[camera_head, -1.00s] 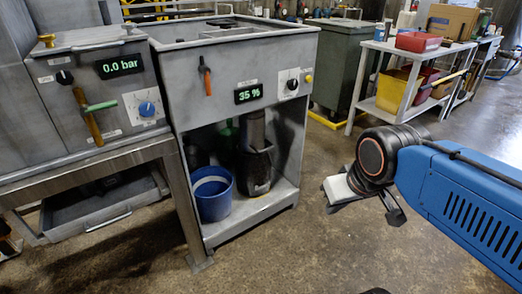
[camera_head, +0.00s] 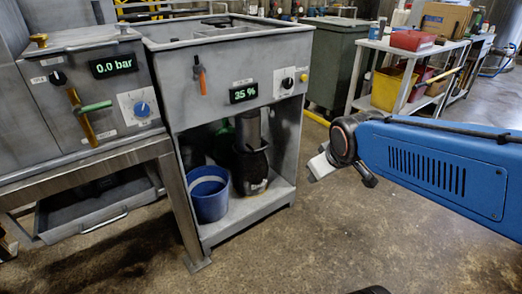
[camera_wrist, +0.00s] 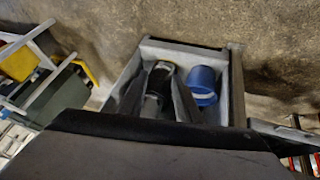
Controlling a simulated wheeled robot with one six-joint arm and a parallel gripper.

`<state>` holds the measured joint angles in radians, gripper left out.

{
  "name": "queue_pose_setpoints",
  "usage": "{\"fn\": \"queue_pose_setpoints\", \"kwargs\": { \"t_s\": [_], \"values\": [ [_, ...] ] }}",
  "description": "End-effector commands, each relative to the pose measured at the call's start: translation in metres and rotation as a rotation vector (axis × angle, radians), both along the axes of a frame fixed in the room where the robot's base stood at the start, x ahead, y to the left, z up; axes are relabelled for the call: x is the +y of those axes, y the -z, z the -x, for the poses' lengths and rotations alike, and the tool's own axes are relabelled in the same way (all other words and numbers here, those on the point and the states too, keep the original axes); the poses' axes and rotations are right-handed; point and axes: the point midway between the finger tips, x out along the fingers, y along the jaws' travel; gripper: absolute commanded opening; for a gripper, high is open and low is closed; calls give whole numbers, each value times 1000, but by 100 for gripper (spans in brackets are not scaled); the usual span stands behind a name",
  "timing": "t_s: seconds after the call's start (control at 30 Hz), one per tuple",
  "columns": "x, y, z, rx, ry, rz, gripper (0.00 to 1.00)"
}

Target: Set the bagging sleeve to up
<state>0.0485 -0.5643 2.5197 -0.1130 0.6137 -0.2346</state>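A dark sleeve (camera_head: 251,172) hangs around a grey tube (camera_head: 252,126) inside the open-fronted grey cabinet (camera_head: 217,105), which I take to be the bagging sleeve. It hangs low, near the cabinet floor. My gripper (camera_head: 320,165) is to the right of the cabinet, apart from it and empty. In the wrist view, the two dark fingers (camera_wrist: 158,100) are spread, with the sleeve (camera_wrist: 160,72) seen between them farther off. The fingers hide part of the cabinet interior.
A blue bucket (camera_head: 208,194) stands left of the sleeve on the cabinet floor. The cabinet's side walls bound the opening. The floor in front is clear.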

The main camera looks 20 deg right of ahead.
Motion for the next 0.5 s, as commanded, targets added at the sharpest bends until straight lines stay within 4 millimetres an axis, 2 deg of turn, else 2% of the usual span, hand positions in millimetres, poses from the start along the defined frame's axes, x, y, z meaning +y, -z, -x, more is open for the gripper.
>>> {"fn": "queue_pose_setpoints", "kwargs": {
  "t_s": [0.1,0.5],
  "values": [
    [-11,8,-40,-39,-80,79,31],
    [-37,39,-161,-182,-384,345,31]
  ]
}}
